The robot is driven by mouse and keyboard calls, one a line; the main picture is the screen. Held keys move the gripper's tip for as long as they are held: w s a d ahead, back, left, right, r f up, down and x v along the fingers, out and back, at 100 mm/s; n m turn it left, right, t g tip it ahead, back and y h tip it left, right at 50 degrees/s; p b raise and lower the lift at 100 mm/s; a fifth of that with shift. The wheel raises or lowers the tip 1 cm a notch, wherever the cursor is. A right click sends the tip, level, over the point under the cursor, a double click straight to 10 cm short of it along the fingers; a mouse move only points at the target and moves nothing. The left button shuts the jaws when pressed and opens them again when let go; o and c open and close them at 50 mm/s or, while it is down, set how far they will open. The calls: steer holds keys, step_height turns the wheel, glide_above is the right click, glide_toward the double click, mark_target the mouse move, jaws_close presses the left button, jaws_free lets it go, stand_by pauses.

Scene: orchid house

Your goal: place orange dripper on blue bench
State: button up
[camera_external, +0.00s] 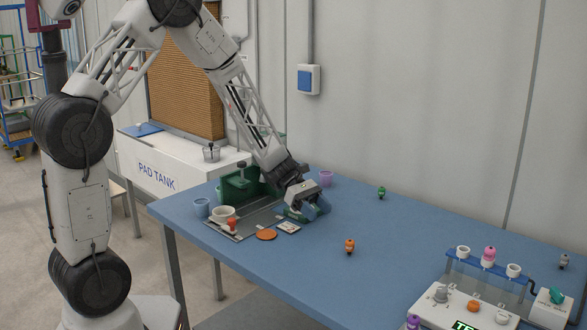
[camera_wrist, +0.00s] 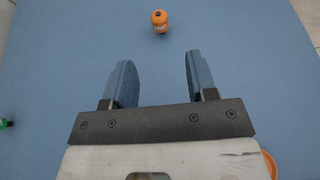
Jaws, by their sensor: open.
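The orange dripper (camera_external: 349,246) is small, with a dark part, and stands on the blue bench (camera_external: 395,290) in the open middle area. In the wrist view the orange dripper (camera_wrist: 159,20) is near the top edge, beyond my fingertips and roughly between their lines. My gripper (camera_external: 318,212) is above the bench, to the left of and behind the dripper in the external view, apart from it. In the wrist view my gripper (camera_wrist: 158,65) has its two blue-grey fingers spread with only bench surface between them.
A green dripper (camera_external: 381,192) stands toward the back. A rack (camera_external: 480,268) and a white device (camera_external: 462,310) stand at right. The middle is mostly clear.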

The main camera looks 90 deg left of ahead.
steer(key=s+d+r+m+g+y, duration=0.1)
steer(key=s+d+r+m+g, duration=0.3)
steer(key=d+r+m, duration=0.5)
steer(key=s+d+r+m+g+y, duration=0.25)
steer(key=s+d+r+m, duration=0.2)
steer(key=d, duration=0.85)
steer(key=s+d+r+m+y, duration=0.3)
steer(key=s+d+r+m, duration=0.1)
steer(key=s, duration=0.4)
steer(key=s+d+r+m+y, duration=0.3)
steer(key=s+d+m, duration=0.3)
steer(key=s+m, duration=0.2)
steer(key=shift+s+d+r+m+y, duration=0.2)
steer(key=shift+s+r+m+y, duration=0.2)
steer(key=shift+r, duration=0.5)
